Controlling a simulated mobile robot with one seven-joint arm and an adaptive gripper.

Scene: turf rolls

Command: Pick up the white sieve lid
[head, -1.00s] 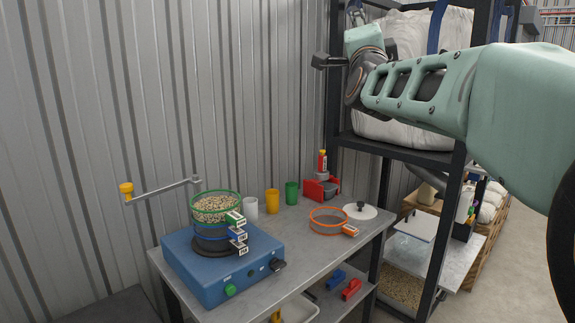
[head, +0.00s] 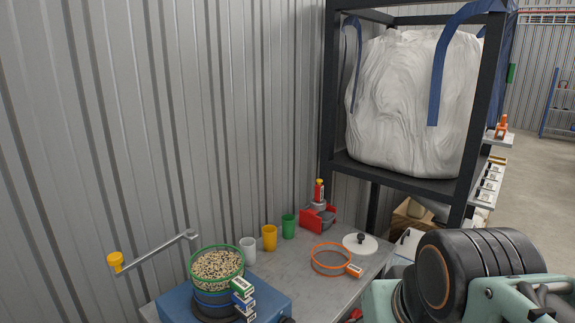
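The white sieve lid (head: 360,244) lies flat on the grey bench, a round disc with a dark knob on top. It is at the right end of the bench, just behind and to the right of the orange-rimmed sieve. My arm shows large at the lower right of the head view, with a dark joint and pale green links. My gripper's fingers cannot be made out in this view. Nothing is seen touching the lid.
An orange-rimmed sieve (head: 331,260) lies beside the lid. A blue shaker (head: 178,303) carries stacked sieves with grain (head: 217,266). White (head: 248,250), yellow (head: 269,238) and green (head: 288,227) cups and a red holder (head: 319,219) line the back. A black rack (head: 400,176) bears a white bulk bag (head: 412,105).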

